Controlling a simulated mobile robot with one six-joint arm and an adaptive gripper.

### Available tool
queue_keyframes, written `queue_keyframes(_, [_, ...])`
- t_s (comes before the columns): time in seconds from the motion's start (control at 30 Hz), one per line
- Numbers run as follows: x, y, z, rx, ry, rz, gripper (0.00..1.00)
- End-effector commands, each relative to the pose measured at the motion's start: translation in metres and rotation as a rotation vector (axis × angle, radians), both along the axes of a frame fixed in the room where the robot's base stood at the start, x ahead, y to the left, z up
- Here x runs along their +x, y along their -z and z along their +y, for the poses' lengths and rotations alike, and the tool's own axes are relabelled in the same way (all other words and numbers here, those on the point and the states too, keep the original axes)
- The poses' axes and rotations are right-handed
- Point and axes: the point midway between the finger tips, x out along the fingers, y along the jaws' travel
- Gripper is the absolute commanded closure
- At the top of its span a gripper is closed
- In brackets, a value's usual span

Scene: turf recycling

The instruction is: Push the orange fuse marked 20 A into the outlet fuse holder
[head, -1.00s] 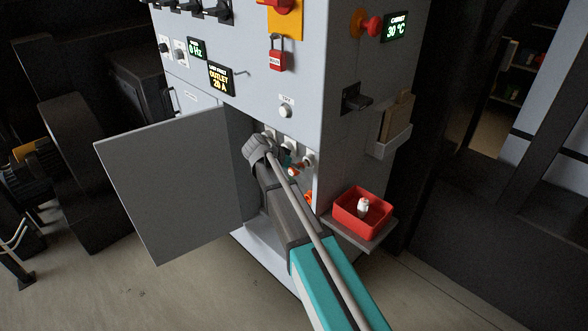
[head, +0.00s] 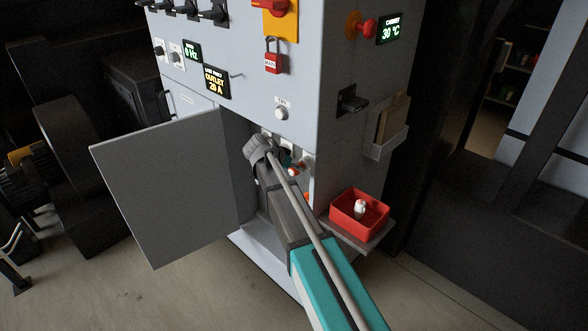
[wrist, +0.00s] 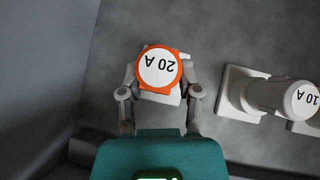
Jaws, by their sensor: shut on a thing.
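The orange fuse (wrist: 139,79) has a white face marked 20 A, upside down in the wrist view. My gripper (wrist: 160,92) is shut on it, with one grey finger on each side. A white block, probably the outlet fuse holder (wrist: 171,98), shows partly behind the fuse. I cannot tell how deep the fuse sits in it. In the head view my arm reaches into the open cabinet (head: 320,70), and my wrist hides much of the inside. The gripper and fuse are hard to make out there.
A grey-white fuse marked 10 A (wrist: 304,99) sits in a white holder (wrist: 234,92) to the right. The open door (head: 170,185) stands left of my arm. A red bin (head: 345,219) with a white item (head: 361,207) rests on a side shelf (head: 370,243).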

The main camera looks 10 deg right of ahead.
Motion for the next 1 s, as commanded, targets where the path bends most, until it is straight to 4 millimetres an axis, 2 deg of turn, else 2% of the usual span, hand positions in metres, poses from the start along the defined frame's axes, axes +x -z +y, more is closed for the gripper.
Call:
queue_keyframes(0.37, [0.0041, -0.0001, -0.0058, 0.000, 0.000, 0.000, 1.00])
queue_keyframes(0.4, [0.0039, -0.0001, -0.0055, 0.000, 0.000, 0.000, 0.48])
queue_keyframes(0.57, [0.0037, -0.0001, -0.0053, 0.000, 0.000, 0.000, 0.18])
queue_keyframes(0.6, [0.0037, -0.0001, -0.0053, 0.000, 0.000, 0.000, 0.15])
queue_keyframes(1.0, [0.0033, 0.0001, -0.0047, 0.000, 0.000, 0.000, 0.15])
